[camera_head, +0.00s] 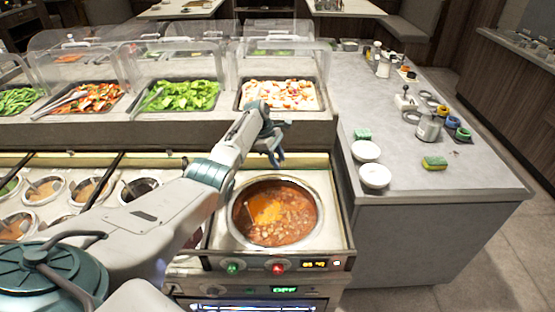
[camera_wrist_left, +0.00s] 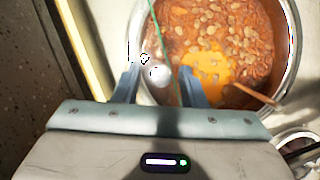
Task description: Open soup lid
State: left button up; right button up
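The soup pot (camera_head: 237,237) is a round steel well of red-orange soup (camera_head: 290,222) in the counter. The soup shows plainly from above; no opaque lid covers it. My left gripper (camera_head: 272,152) points down over the pot's back edge. In the left wrist view its two fingers (camera_wrist_left: 160,78) stand apart. A small shiny silver knob (camera_wrist_left: 160,72) shows between them, with gaps on both sides. A thin green line (camera_wrist_left: 163,40) runs past the knob, perhaps a clear lid's edge. I cannot tell how the lid lies. My right gripper is out of view.
Small sauce wells (camera_head: 45,188) lie left of the pot. Behind are salad trays (camera_head: 180,97) under clear guards (camera_head: 175,58). The grey side counter (camera_head: 460,195) carries white bowls (camera_head: 375,176) and a sponge (camera_head: 434,162). Control knobs (camera_head: 277,268) sit in front of the pot.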

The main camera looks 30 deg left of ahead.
pick_arm(q)
jog(key=shift+o, duration=0.2)
jog(key=shift+a+r, duration=0.15)
jog(key=shift+r, duration=0.2)
jog(key=b+v, duration=0.2)
jog(key=v, duration=0.8)
